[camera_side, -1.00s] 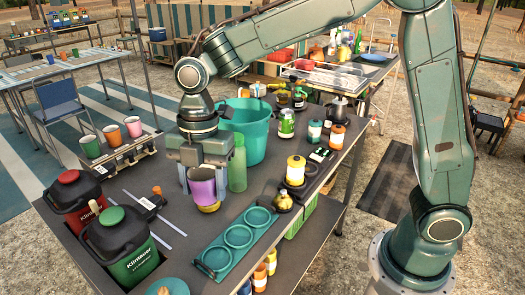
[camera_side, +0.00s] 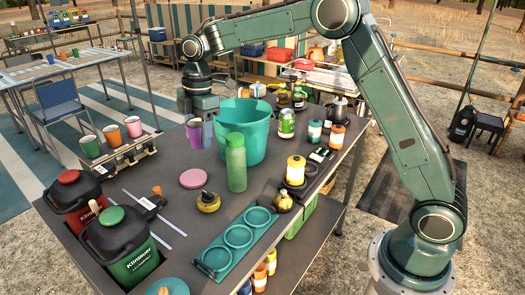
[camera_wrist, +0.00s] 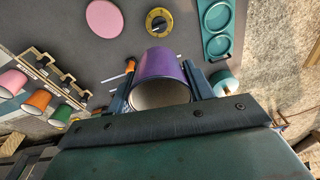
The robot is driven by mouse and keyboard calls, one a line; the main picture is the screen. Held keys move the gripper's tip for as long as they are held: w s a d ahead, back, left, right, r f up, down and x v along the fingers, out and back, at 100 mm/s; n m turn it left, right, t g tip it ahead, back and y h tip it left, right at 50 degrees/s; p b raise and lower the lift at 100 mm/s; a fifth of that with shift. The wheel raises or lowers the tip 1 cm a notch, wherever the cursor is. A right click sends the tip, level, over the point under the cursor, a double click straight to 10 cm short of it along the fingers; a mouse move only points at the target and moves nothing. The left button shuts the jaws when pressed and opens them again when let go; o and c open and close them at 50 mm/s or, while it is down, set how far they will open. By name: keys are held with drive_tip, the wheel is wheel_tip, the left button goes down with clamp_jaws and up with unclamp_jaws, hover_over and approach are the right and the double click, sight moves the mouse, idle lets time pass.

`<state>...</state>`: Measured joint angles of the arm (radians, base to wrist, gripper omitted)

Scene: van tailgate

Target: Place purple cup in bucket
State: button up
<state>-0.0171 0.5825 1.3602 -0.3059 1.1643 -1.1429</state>
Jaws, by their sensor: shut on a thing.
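The purple cup (camera_side: 195,135) is held by my gripper (camera_side: 202,118) just left of the teal bucket (camera_side: 243,135) in the side view. In the wrist view the purple cup (camera_wrist: 166,68) sits between the two fingers of my gripper (camera_wrist: 160,84), its pale inside facing the camera. My gripper is shut on the cup. The bucket stands upright on the dark table, and its inner floor is hidden from the side view. The bucket cannot be made out in the wrist view.
A green bottle (camera_side: 236,168) stands close in front of the bucket. A pink disc (camera_side: 193,178) and a yellow-black round object (camera_side: 208,202) lie nearby. A rack of several cups (camera_side: 120,148) stands left. Cans and a teal tray (camera_side: 215,258) occupy the right and front.

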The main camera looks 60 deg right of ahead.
drive_tip(key=w+d+f+m, duration=0.1)
drive_tip(key=w+d+m, duration=0.25)
drive_tip(key=d, duration=0.65)
drive_tip(key=w+d+f+m, duration=0.1)
drive_tip(key=w+d+m, duration=0.25)
drive_tip(key=d, duration=0.65)
drive_tip(key=shift+w+d+f+n, duration=0.2)
drive_tip(key=shift+d+f+n, duration=0.45)
drive_tip(key=shift+f, duration=2.35)
drive_tip(key=shift+w+d+f+n, duration=0.3)
drive_tip(key=shift+f+n, duration=0.5)
drive_tip(key=shift+f, duration=2.2)
drive_tip(key=shift+w+d+f+n, duration=0.15)
drive_tip(key=shift+d+f+n, duration=0.5)
drive_tip(key=shift+f, duration=2.35)
drive_tip(key=shift+a+f, duration=0.15)
drive_tip(key=o, duration=1)
drive_tip(key=r, duration=0.4)
drive_tip(key=d+r, duration=0.1)
drive_tip(key=r, duration=0.7)
drive_tip(key=shift+s+d+r, duration=0.1)
drive_tip(key=shift+s+d, duration=0.1)
drive_tip(key=shift+s, duration=0.05)
